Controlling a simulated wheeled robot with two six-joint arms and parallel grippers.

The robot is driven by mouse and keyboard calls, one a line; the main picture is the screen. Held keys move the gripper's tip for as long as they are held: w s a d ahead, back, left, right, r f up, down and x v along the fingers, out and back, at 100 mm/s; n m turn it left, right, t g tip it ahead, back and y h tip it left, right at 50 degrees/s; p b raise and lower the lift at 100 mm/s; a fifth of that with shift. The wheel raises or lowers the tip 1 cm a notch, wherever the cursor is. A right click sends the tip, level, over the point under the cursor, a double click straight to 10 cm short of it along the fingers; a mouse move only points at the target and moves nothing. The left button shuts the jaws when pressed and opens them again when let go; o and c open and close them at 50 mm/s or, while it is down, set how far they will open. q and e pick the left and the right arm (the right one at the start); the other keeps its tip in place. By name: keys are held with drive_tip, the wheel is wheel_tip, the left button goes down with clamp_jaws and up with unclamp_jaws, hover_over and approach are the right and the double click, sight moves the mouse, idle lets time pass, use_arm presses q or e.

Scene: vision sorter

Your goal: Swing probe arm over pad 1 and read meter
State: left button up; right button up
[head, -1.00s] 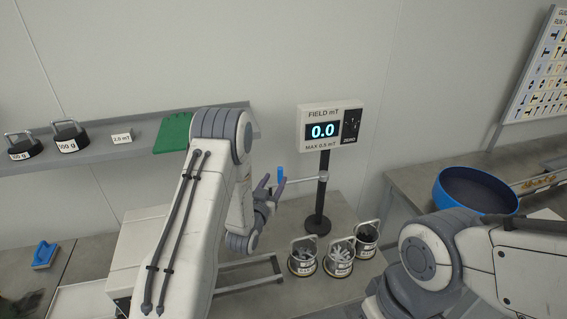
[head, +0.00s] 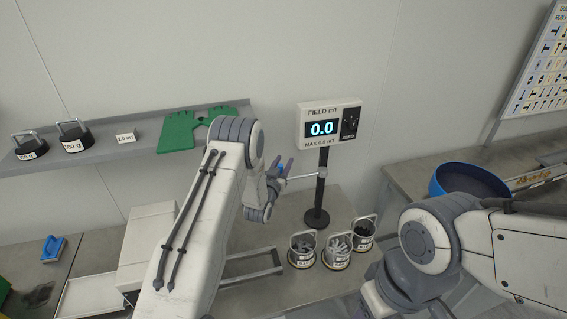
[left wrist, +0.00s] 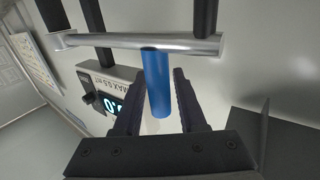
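The field meter (head: 329,123) stands on a dark post (head: 319,188) and its display reads 0.0. The silver probe arm (head: 305,176) reaches left from the post and carries a blue handle (head: 281,168). My left gripper (head: 280,167) is at the handle. In the left wrist view the blue handle (left wrist: 157,85) hangs from the silver bar (left wrist: 130,41) between my open fingers (left wrist: 160,105), with gaps beside it. Part of the meter (left wrist: 112,95) shows behind. My right arm is at the right, its gripper out of view. I cannot make out pad 1.
A wall shelf (head: 100,153) holds weights (head: 74,137), a 2.0 mT block (head: 126,136) and a green piece (head: 180,130). A blue bowl (head: 468,183) sits on the right bench.

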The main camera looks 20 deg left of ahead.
use_arm(q)
clamp_jaws()
drive_tip(key=shift+r, duration=0.1)
idle(1.1)
